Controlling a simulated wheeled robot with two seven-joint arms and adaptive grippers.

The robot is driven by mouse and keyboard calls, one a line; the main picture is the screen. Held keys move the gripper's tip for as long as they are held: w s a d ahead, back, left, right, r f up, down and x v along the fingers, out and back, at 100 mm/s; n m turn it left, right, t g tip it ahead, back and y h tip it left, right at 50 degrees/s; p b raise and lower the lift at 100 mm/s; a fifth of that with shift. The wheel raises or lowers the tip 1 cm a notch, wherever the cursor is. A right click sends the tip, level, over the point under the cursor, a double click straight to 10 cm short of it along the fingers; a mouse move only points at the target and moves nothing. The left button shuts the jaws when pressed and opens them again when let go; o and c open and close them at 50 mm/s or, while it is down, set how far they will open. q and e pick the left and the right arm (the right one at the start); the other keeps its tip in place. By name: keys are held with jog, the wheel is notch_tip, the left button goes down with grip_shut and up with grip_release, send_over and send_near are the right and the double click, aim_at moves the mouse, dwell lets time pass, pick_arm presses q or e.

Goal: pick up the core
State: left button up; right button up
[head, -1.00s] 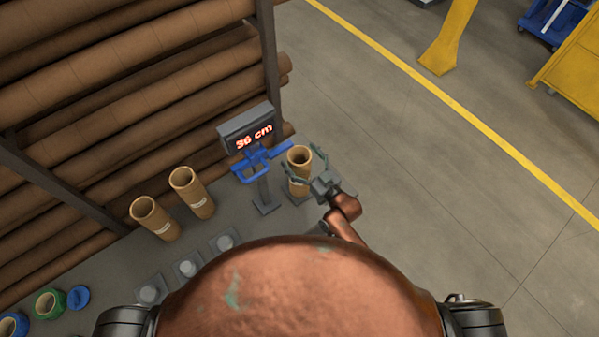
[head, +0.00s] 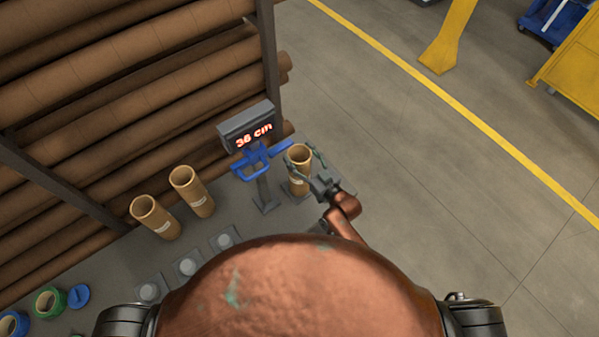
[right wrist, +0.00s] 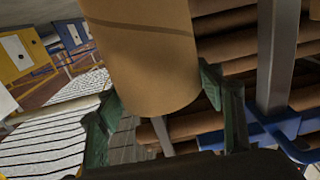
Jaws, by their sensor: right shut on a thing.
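My right gripper (head: 304,160) comes in from the lower right and is shut on this tube, with a finger on either side. In the right wrist view the tube (right wrist: 145,60) fills the upper middle between the green fingers (right wrist: 168,115). Whether its base touches the plate under it I cannot tell. My left gripper is not in view.
A display (head: 250,128) reading 36 cm stands left of the tube, with a blue bracket (head: 258,160) close beside it. Two more tubes (head: 155,217) (head: 192,191) stand further left. Long brown rolls (head: 130,100) fill a rack behind. Open floor lies to the right.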

jog(key=shift+r, duration=0.1)
jog(key=c, duration=0.7)
